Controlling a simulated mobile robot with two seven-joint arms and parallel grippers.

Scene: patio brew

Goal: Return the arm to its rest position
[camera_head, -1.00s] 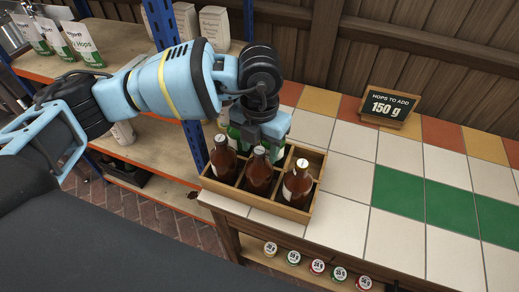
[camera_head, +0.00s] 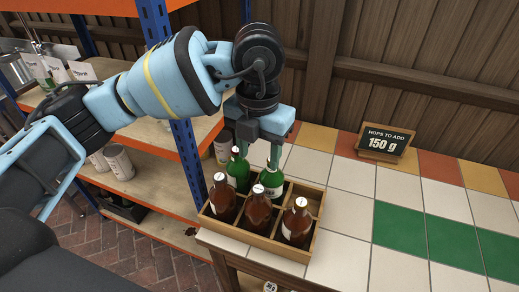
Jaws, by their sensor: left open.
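My left arm comes in from the left, and its gripper (camera_head: 274,150) points down, open, just above a green bottle (camera_head: 271,184) in the back row of the wooden crate (camera_head: 273,244). I cannot tell whether the fingertips touch the bottle's neck. A second green bottle (camera_head: 238,171) stands to its left. Three brown bottles stand in the front row: left (camera_head: 222,200), middle (camera_head: 258,210) and right (camera_head: 297,224). All the bottles are upright in their compartments. The back right compartment (camera_head: 308,197) looks empty. My right gripper is not in view.
The crate sits at the left end of a tiled counter (camera_head: 347,220) with green tiles to the right. A sign (camera_head: 384,144) reading "HOPS TO ADD 150 g" stands at the back. A shelf rack with a blue post (camera_head: 187,155) is close on the left, holding bags and cans.

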